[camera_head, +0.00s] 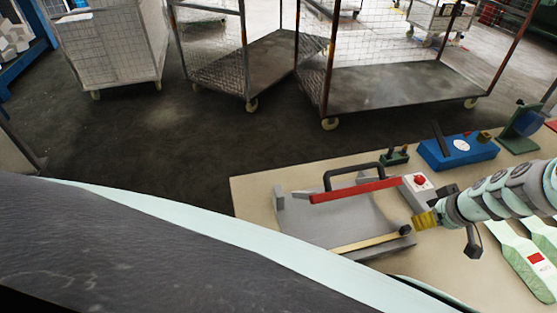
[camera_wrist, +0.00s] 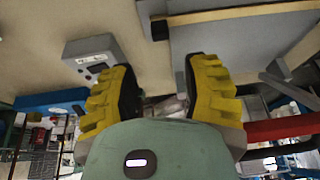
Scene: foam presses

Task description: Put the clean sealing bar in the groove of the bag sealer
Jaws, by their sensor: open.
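The bag sealer (camera_head: 330,222) stands on the table with a grey bed, a black handle (camera_head: 352,168) and a red bar (camera_head: 355,190) at its far side. A cream bar with a dark end block (camera_head: 406,230) lies along its near edge. This cream bar also shows at the top of the wrist view (camera_wrist: 240,13). It looks like the sealing bar, but I cannot tell whether it is seated in the groove. My gripper (camera_head: 425,220), with yellow fingers, is open just right of that dark end. In the wrist view (camera_wrist: 165,72) nothing sits between the fingertips.
A grey box with a red button (camera_head: 420,183) stands close beyond my gripper. A blue case (camera_head: 455,152), a small dark peg block (camera_head: 394,156) and a green stand (camera_head: 518,127) are farther back. White-and-green bags (camera_head: 520,262) lie at right. Wire carts stand beyond the table.

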